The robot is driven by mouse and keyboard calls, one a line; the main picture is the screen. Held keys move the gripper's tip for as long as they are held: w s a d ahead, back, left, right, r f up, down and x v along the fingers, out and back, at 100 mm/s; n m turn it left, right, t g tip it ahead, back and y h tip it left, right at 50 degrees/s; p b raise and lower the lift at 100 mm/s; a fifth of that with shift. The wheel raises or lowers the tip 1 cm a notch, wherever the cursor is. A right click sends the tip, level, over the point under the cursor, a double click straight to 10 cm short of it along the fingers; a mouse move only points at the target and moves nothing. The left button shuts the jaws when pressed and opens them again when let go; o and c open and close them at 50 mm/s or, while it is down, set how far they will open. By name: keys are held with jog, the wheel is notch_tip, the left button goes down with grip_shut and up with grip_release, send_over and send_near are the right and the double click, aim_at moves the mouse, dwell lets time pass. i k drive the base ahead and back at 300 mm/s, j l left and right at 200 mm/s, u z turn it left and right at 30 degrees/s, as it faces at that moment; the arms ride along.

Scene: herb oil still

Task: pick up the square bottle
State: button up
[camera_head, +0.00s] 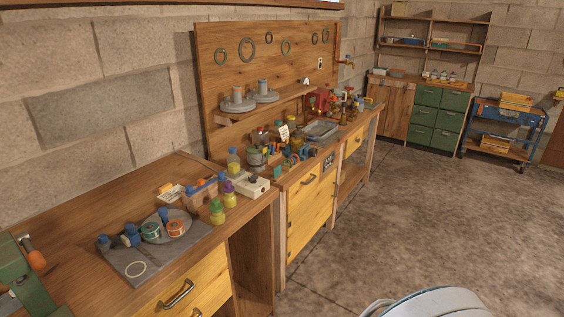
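Several small bottles stand on the wooden workbenches along the left wall. A bottle with a blue cap and yellow contents (233,162) stands near where the two benches meet. A yellow bottle with a purple cap (229,198) and a yellow-green bottle (217,213) stand at the right edge of the near bench. More small bottles crowd the far bench. They are too small to tell which one is square. My gripper is not in view. A pale rounded part of my own body shows at the bottom edge.
The near bench (75,215) holds a grey board (132,272), tins and a green machine (40,280). The farther bench holds a grey tray (320,129) among crowded items. Green drawers (433,115) and a blue cart (505,113) stand at the back. The floor (420,220) is clear.

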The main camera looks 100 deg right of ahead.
aim_at(234, 161)
jog(key=z, duration=3.05)
jog(key=i+l+u, duration=0.1)
jog(key=u, duration=0.3)
jog(key=i+l+u, duration=0.1)
jog(key=u, duration=0.3)
jog(key=i+l+u, duration=0.1)
jog(key=l, duration=0.25)
jog(key=i+l, duration=0.15)
jog(key=l, duration=0.25)
jog(key=i+l+u, duration=0.15)
jog(key=l, duration=0.2)
jog(key=i+l+u, duration=0.1)
jog(key=l, duration=0.3)
jog(key=i+l+u, duration=0.1)
jog(key=l, duration=0.25)
